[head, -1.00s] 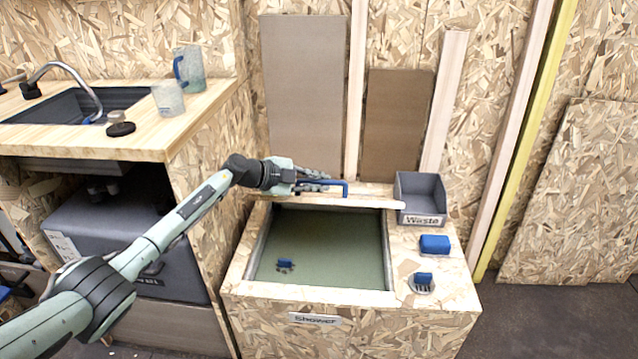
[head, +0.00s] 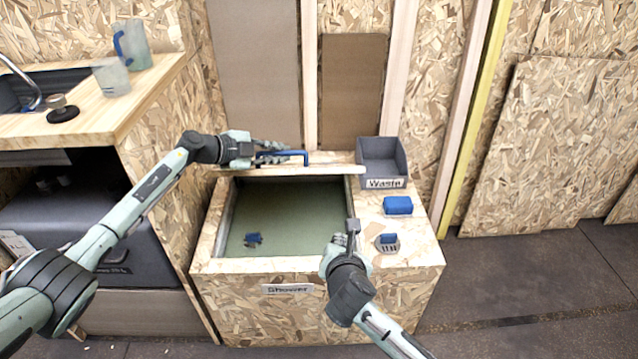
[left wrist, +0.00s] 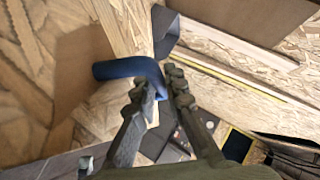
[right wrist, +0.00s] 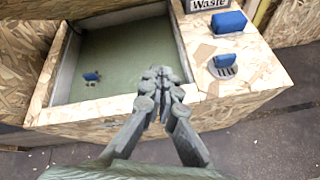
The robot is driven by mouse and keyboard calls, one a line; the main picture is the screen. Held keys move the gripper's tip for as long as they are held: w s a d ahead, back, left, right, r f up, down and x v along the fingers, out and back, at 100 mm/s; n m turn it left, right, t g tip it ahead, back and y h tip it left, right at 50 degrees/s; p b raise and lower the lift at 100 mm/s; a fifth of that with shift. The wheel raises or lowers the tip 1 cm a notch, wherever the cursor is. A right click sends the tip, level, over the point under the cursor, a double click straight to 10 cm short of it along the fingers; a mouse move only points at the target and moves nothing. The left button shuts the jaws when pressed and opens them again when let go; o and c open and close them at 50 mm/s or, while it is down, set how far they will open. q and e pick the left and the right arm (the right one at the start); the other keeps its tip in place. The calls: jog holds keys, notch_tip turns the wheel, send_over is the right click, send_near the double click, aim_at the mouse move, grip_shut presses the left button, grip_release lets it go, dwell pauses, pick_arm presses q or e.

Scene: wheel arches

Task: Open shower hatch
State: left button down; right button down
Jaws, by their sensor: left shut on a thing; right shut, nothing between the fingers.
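The shower box (head: 230,262), with a "Shower" label on its front, stands open, and its green floor (head: 290,212) shows. The hatch (head: 325,170) shows as a thin raised edge along the back of the opening, with the blue handle (head: 296,154) on it. My left gripper (head: 262,156) is shut on the handle; the left wrist view shows the handle (left wrist: 122,70) running into the closed fingers (left wrist: 160,88). My right gripper (head: 352,232) is shut and empty above the front right of the opening; its fingertips (right wrist: 160,78) touch in the right wrist view.
A grey waste bin (head: 382,160), a blue block (head: 398,205) and a drain with a blue piece (head: 388,242) are on the box's right side. A small blue item (head: 252,239) lies inside. A sink counter (head: 120,108) stands at left. The floor at right is clear.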

jog(key=w+a+r+n+t, duration=0.1)
jog(key=a+r+n+t, duration=0.1)
jog(key=a+r+n, duration=0.3)
jog(key=w, duration=1.1)
jog(key=shift+w+d+r+y, duration=0.2)
jog(key=shift+d+r+y, duration=0.1)
jog(key=shift+d+r, duration=0.15)
